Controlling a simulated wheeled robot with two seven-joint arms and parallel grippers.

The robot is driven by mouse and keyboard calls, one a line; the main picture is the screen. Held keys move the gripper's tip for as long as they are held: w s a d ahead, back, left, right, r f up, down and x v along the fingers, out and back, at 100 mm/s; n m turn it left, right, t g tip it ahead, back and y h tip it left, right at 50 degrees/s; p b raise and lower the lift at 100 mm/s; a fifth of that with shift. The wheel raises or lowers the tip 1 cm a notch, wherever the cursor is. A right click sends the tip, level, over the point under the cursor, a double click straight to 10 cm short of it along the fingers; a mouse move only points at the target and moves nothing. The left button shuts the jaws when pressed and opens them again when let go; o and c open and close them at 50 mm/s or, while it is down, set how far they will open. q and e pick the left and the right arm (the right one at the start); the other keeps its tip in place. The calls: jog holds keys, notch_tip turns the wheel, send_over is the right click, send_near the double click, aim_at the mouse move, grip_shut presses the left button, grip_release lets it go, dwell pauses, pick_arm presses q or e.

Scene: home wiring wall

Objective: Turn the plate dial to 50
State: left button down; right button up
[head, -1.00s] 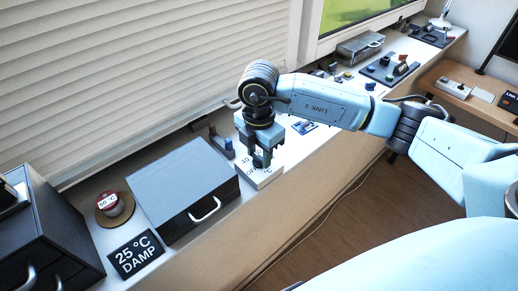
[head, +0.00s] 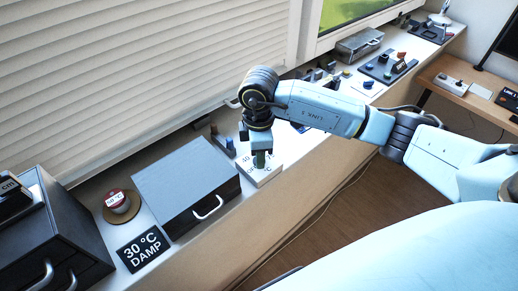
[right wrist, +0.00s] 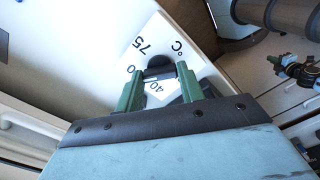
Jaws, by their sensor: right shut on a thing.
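The plate dial is a white plate (head: 268,176) near the front edge of the ledge, with printed figures around a dark knob. In the right wrist view the plate (right wrist: 160,37) shows "75", "40" and "°C", and the black knob (right wrist: 159,64) lies between the green fingers. My right gripper (head: 259,158) is over the plate from above, shut on the knob. Part of the printing is hidden by the gripper. A black sign (head: 143,249) reads "30 °C DAMP". My left gripper is not in view.
A grey case (head: 188,187) with a white handle lies left of the plate. A round red-and-white piece (head: 118,202) marked "50 °C" sits further left, near a dark drawer box (head: 50,240). Small devices stand along the ledge behind my arm.

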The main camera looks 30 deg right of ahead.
jog(key=shift+r, duration=0.1)
dwell(0.3)
jog(key=o, duration=1)
notch_tip(320, 180, up, 13)
jog(key=shift+r, duration=0.15)
